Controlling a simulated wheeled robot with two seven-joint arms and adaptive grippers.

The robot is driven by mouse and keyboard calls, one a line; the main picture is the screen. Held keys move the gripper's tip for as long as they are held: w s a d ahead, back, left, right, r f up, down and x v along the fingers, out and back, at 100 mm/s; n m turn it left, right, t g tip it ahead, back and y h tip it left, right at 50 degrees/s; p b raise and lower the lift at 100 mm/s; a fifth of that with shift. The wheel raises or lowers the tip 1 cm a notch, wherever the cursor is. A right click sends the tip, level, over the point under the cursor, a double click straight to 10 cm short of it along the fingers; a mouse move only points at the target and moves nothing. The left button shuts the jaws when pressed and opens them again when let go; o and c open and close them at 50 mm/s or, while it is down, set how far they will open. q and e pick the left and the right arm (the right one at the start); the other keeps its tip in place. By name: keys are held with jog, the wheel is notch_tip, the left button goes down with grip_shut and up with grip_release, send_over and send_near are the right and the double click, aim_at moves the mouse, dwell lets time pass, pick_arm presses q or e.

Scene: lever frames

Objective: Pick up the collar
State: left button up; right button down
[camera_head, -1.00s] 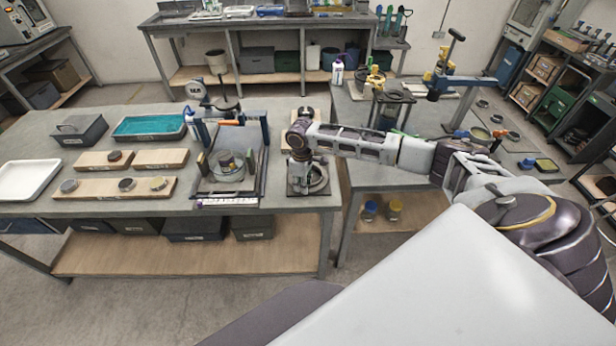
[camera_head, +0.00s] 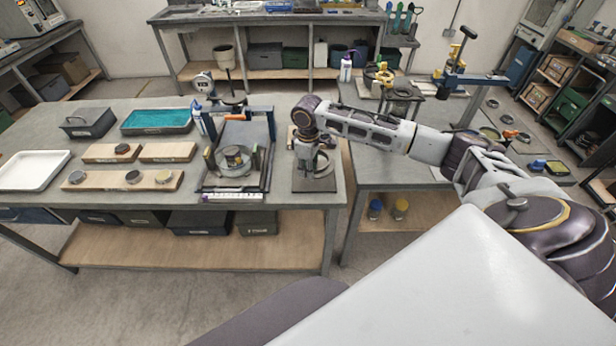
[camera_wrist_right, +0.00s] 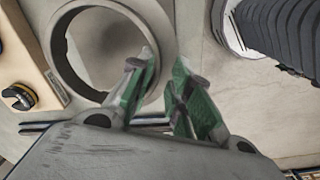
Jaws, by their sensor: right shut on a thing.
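The collar is a grey metal ring; in the right wrist view the collar (camera_wrist_right: 158,22) is large at the upper left. My right gripper (camera_wrist_right: 166,62) has its green-padded fingers on either side of the ring's wall, one inside and one outside, shut on it. In the head view my right gripper (camera_head: 306,166) points down at the right end of the long bench, with the collar (camera_head: 323,163) beside its fingers, above a dark square plate (camera_head: 314,184). The gripper partly hides the collar. My left gripper is not in view.
Left of the plate stands a blue-posted fixture (camera_head: 267,124) with round parts inside. Further left are wooden boards (camera_head: 168,152) with small discs, a teal-filled tray (camera_head: 157,121) and a white tray (camera_head: 32,171). A second bench (camera_head: 410,160) stands to the right across a gap.

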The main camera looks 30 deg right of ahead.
jog(key=shift+r, duration=2.1)
jog(key=shift+a, duration=0.1)
